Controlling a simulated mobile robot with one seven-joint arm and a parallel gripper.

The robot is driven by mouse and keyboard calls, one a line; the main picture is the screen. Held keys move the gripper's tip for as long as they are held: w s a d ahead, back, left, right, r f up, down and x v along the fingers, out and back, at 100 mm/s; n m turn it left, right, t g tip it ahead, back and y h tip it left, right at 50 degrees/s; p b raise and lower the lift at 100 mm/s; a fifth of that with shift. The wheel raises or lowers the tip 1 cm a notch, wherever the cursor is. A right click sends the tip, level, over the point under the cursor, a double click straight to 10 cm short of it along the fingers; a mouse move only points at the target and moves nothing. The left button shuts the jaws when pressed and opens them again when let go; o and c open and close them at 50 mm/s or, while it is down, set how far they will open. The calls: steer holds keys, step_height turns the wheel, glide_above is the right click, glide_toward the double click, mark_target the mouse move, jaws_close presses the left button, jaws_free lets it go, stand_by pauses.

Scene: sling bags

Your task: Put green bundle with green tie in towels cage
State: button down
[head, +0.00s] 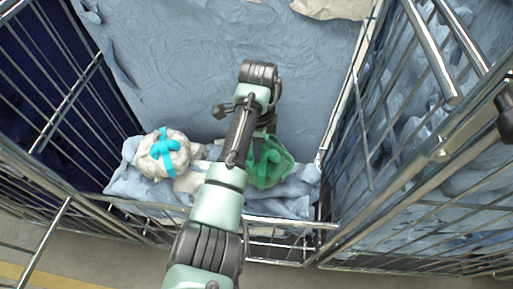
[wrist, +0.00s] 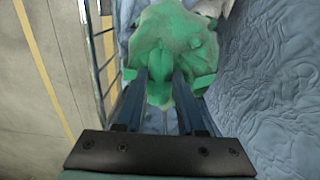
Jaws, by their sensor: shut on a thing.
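The green bundle with a green tie (head: 270,163) lies in the lower part of the middle cage, on pale blue cloth, partly behind my arm in the head view. In the wrist view the green bundle (wrist: 172,40) is right at my fingertips. My gripper (wrist: 160,80) is shut on the green bundle, with the two fingers on its knotted tie. In the head view my arm hides the fingers. I cannot tell whether the bundle is lifted off the cloth. Which cage is the towels cage is not labelled in view.
A white bundle with a cyan tie (head: 162,152) lies left of the green one. Metal bars enclose the middle cage. A cage at right (head: 440,150) holds crumpled light blue cloth; one at left has a dark blue lining (head: 25,90). Floor shows in front.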

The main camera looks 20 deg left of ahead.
steer(key=shift+f, duration=1.05)
steer(key=c, duration=0.5)
jaws_free()
steer(key=shift+f, duration=0.15)
step_height(320, 180, up, 12)
